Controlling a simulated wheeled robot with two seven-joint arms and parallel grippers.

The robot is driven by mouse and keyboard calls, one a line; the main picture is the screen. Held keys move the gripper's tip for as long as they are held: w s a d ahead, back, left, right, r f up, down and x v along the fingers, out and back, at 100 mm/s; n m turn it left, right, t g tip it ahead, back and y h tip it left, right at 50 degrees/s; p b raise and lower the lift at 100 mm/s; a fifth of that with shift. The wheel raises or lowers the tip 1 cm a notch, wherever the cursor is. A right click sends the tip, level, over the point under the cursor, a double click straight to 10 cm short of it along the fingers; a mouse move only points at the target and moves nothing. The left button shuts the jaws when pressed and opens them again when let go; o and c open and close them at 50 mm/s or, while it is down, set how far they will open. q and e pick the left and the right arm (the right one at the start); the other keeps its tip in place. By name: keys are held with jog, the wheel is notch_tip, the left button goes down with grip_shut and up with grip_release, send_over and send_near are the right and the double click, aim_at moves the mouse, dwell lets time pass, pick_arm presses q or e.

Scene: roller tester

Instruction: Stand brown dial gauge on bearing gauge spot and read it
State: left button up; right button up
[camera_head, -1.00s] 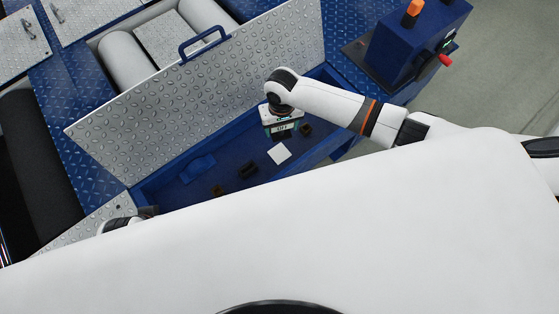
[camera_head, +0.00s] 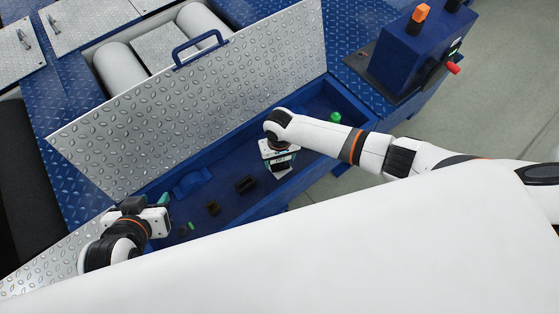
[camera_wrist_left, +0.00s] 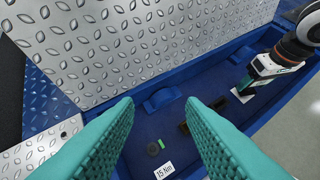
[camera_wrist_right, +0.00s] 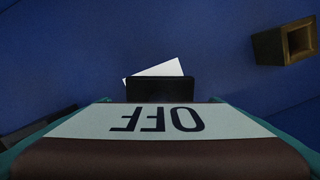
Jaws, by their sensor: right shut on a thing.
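The brown dial gauge (camera_wrist_right: 160,158) is in my right gripper (camera_head: 279,158). In the right wrist view its pale face reads OFF, upside down, and teal fingers hold its sides. A black part (camera_wrist_right: 162,89) of it overlaps a white square patch (camera_wrist_right: 165,69) on the blue trough floor; I cannot tell whether it touches. The patch also shows in the head view (camera_head: 282,173), mostly covered. I cannot tell whether it is the bearing gauge spot. My left gripper (camera_head: 163,205) is at the trough's left end; its teal fingers are apart and empty in the left wrist view (camera_wrist_left: 160,105).
The blue trough (camera_head: 225,165) holds dark brown blocks (camera_head: 245,185), a blue hump (camera_head: 192,182) and a green knob (camera_head: 335,117). A 15 Nm label (camera_wrist_left: 165,171) lies below my left gripper. A raised tread-plate lid (camera_head: 200,105) stands behind. A blue control box (camera_head: 412,48) is at right.

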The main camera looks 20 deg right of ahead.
pick_arm(q)
jog(key=shift+w+d+r+t, duration=0.25)
jog(key=shift+w+r+t, duration=0.25)
jog(key=shift+w, duration=0.1)
jog(key=shift+w+d+r+t, duration=0.2)
jog(key=shift+w+r+t, duration=0.2)
jog(key=shift+w+t, duration=0.15)
pick_arm(e)
jog(key=shift+f, duration=0.65)
jog(key=shift+f, duration=0.1)
jog(key=o, duration=1.2)
pick_arm(q)
jog(key=shift+w+r, duration=0.1)
